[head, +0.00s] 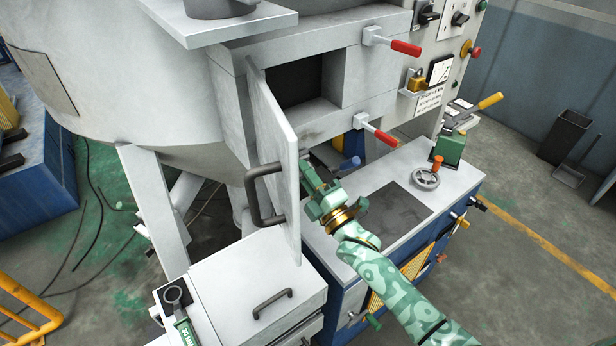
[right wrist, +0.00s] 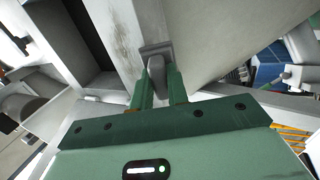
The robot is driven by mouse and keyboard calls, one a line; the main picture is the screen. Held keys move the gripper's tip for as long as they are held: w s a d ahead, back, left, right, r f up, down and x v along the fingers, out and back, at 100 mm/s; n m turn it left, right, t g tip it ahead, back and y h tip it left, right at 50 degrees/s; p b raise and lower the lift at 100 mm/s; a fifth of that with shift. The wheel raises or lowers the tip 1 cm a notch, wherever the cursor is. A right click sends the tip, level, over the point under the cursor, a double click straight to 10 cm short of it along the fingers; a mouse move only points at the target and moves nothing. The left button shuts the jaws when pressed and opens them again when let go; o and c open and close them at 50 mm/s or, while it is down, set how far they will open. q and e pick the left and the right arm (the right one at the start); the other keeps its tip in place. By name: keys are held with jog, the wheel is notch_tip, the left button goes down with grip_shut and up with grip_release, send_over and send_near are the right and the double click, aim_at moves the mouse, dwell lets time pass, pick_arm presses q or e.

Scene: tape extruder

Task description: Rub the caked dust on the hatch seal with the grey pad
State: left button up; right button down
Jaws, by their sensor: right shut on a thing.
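The hatch door (head: 275,150) stands open, with a dark grey handle (head: 262,195). Behind it is the dark hatch opening (head: 295,82) in a light grey frame (head: 372,82). My right gripper (head: 308,178) is beside the door, below the opening. In the right wrist view its two green fingers (right wrist: 160,88) are shut on the grey pad (right wrist: 157,52). The pad is close to a pale frame strip (right wrist: 118,22) with brownish smears, likely the caked dust. I cannot tell whether it touches. The door hides part of the frame in the head view. My left gripper is not in view.
Two red-handled levers (head: 405,47) (head: 384,138) stick out right of the opening. A grey worktop (head: 400,205) lies below, with a green vise-like device (head: 450,148) and handwheel (head: 426,179). A grey drawer cabinet (head: 235,275) stands in front of the door.

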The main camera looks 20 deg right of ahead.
jog(key=shift+w, duration=0.1)
dwell(0.3)
notch_tip(320, 180, up, 11)
jog(key=p, duration=0.8)
jog(key=shift+p, duration=0.4)
jog(key=shift+s+f, duration=0.2)
jog(key=shift+f, duration=0.05)
jog(key=shift+f, duration=0.3)
jog(key=d, duration=0.1)
jog(key=w+d, duration=0.1)
jog(key=d, duration=0.2)
jog(key=shift+w+d+b, duration=0.2)
jog(key=shift+w+b, duration=0.05)
jog(key=shift+b, duration=0.15)
